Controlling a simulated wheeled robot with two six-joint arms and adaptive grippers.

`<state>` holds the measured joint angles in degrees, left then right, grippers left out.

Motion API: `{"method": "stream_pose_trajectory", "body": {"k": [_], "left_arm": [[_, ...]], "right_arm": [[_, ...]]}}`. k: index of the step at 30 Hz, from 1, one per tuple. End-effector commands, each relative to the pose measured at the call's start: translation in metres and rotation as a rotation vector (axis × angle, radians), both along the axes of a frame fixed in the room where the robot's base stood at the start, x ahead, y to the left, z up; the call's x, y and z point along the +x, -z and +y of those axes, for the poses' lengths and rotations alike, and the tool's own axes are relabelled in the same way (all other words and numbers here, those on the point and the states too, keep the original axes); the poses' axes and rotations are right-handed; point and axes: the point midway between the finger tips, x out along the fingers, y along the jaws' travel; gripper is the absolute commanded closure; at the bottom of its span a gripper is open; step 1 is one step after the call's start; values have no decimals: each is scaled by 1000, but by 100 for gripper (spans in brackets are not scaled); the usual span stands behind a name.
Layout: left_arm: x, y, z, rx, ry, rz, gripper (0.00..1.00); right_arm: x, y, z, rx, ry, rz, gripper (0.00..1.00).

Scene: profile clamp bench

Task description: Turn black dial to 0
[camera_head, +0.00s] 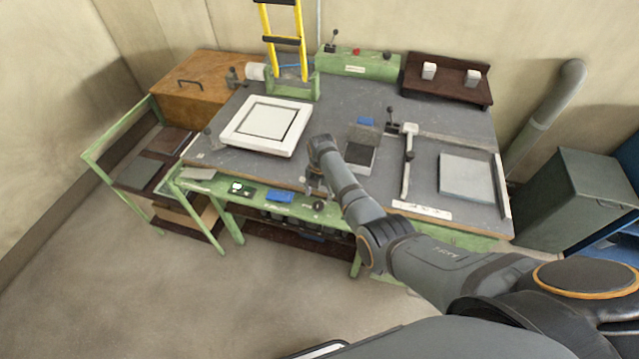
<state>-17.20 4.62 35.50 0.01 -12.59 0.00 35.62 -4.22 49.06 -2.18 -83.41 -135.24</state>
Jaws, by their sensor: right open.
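My right gripper (316,188) hangs over the front edge of the bench, pointing down, with its jaws open. A small black round knob (318,206) sits on the green front rail just below the fingertips and looks like the black dial. I cannot tell whether the fingers touch it, and its marks are too small to read. Another black knob (387,55) is on the green box at the back of the bench. My left gripper is not in view.
A white square frame (238,125) lies left of my right arm. A dark-topped block (360,154) stands close behind the arm. A clamp bar (409,160) and grey plate (466,178) are to the right. A black-and-white unit (241,189) is on the front rail.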

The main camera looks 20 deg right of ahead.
Motion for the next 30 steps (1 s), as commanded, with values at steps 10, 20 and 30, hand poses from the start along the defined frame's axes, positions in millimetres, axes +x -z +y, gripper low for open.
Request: {"method": "stream_pose_trajectory", "body": {"k": [10, 20, 30], "left_arm": [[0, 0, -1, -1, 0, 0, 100], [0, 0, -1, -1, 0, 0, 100], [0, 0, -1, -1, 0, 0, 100]], "right_arm": [[-2, -60, -1, 0, 0, 1, 42], [-2, -64, -2, 0, 0, 3, 42], [-9, -59, -6, -2, 67, -2, 42]]}}
